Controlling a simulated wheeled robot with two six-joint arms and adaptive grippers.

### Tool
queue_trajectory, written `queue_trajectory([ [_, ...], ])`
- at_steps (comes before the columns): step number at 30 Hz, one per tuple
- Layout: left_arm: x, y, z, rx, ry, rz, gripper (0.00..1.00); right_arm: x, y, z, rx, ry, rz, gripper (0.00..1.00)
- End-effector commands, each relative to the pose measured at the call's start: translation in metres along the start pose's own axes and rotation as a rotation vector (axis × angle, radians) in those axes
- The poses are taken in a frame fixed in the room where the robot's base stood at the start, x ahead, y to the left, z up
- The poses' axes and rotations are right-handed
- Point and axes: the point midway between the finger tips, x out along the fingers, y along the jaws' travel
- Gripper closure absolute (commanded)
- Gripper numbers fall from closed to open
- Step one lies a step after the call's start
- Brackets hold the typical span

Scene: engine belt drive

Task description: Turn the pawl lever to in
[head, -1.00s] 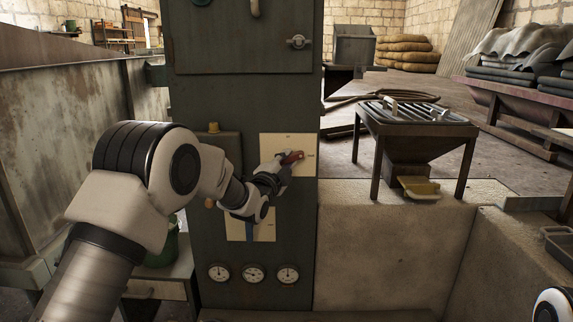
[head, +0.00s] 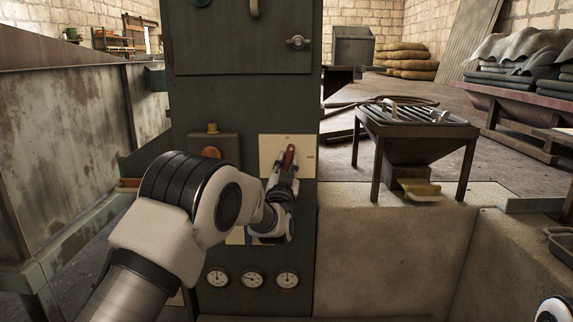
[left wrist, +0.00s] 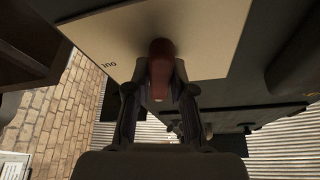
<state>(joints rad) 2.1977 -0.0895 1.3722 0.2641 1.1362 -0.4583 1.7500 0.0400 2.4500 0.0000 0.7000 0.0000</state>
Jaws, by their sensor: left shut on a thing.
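The pawl lever (head: 290,156) has a red handle and sits on a cream plate (head: 268,143) on the dark green cabinet front. In the head view the handle points nearly straight up, leaning slightly right. My left gripper (head: 287,168) is shut on the handle from below. In the left wrist view the red lever handle (left wrist: 161,68) stands between both fingers of my left gripper (left wrist: 160,88), and the cream plate (left wrist: 205,25) carries the printed word "OUT" near its left corner. The lever's pivot is hidden by the gripper. My right gripper is not in view; only a bit of that arm shows.
Gauges (head: 252,279) sit low on the cabinet (head: 245,110). A hopper stand (head: 415,145) with a grate is on the right, above a concrete block (head: 390,255).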

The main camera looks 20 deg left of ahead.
Motion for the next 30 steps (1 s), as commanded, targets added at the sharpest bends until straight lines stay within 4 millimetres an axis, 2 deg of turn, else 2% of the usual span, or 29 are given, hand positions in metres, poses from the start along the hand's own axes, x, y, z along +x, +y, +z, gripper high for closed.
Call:
queue_trajectory([
  [12,-0.0006,0.0020,0.0014,-0.230,-0.004,-0.094,1.00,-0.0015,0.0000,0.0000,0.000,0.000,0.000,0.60],
  [30,-0.0007,0.0021,0.0016,-0.277,-0.004,-0.114,1.00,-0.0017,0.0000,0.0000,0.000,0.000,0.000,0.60],
])
